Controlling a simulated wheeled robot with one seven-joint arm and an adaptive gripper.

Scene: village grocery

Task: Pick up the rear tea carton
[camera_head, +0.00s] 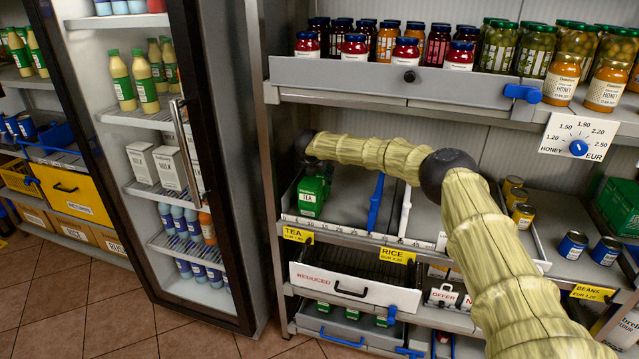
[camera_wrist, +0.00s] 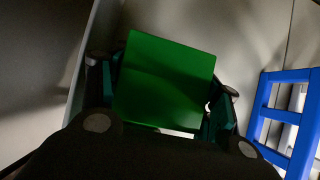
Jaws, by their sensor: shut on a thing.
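A green tea carton (camera_wrist: 165,80) fills the middle of the wrist view, its plain green face towards the camera. My gripper (camera_wrist: 163,92) has one finger on each side of it and is shut on it. In the head view, my gripper is mostly hidden at the left end of the arm, above the tea lane. A green carton (camera_head: 312,196) shows upright in that lane, behind the TEA label (camera_head: 298,235). Green also shows just behind it. I cannot tell there where one carton ends and another begins, or whether the held carton is off the shelf.
A blue divider (camera_head: 375,203) stands right of the tea lane; it also shows in the wrist view (camera_wrist: 283,115). The shelf with jars (camera_head: 390,88) is above. The cooler's door frame (camera_head: 215,150) stands left. Beyond the divider, the shelf floor is mostly bare.

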